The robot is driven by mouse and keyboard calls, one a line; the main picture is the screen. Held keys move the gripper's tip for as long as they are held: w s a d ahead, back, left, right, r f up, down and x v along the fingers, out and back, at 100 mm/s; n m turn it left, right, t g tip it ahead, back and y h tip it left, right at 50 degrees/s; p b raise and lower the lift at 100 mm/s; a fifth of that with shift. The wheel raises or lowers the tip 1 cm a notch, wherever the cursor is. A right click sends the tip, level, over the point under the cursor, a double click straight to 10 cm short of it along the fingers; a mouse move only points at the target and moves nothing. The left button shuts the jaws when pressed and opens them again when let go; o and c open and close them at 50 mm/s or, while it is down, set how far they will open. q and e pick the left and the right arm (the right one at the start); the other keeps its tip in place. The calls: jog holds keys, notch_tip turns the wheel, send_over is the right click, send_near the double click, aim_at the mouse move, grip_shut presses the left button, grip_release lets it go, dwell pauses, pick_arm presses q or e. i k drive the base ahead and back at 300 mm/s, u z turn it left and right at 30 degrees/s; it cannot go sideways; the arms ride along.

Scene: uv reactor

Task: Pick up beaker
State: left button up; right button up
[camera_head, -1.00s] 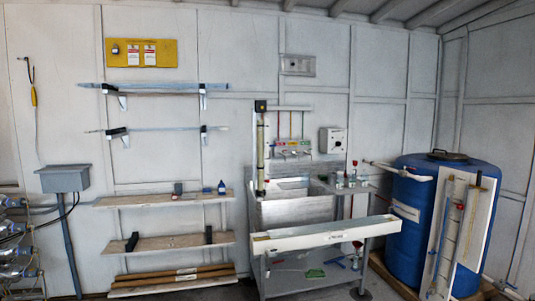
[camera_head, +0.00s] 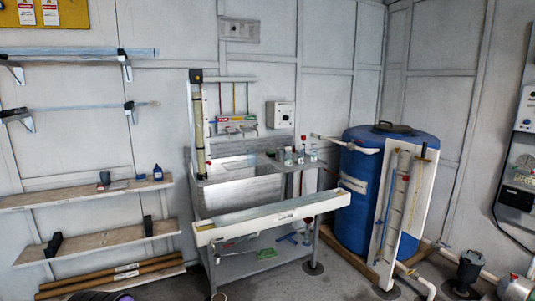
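Several small clear vessels stand close together on the right end of the steel sink bench (camera_head: 235,272). One of them is a clear vessel (camera_head: 288,157) at the left of the group. A vessel with a red top (camera_head: 303,146) stands beside it, and another with a dark top (camera_head: 313,152) is at the right. They are too small to tell which is a beaker. Neither of my grippers is in view.
A white trough (camera_head: 270,217) runs across the bench's front. A blue barrel (camera_head: 356,212) with a white pipe panel (camera_head: 397,215) stands right of it. Wooden shelves (camera_head: 85,195) are at the left; a dark pump (camera_head: 470,268) is on the floor at right.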

aim_at(252, 155)
jog(key=z, duration=0.25)
jog(key=i, duration=2.5)
jog(key=u, duration=0.05)
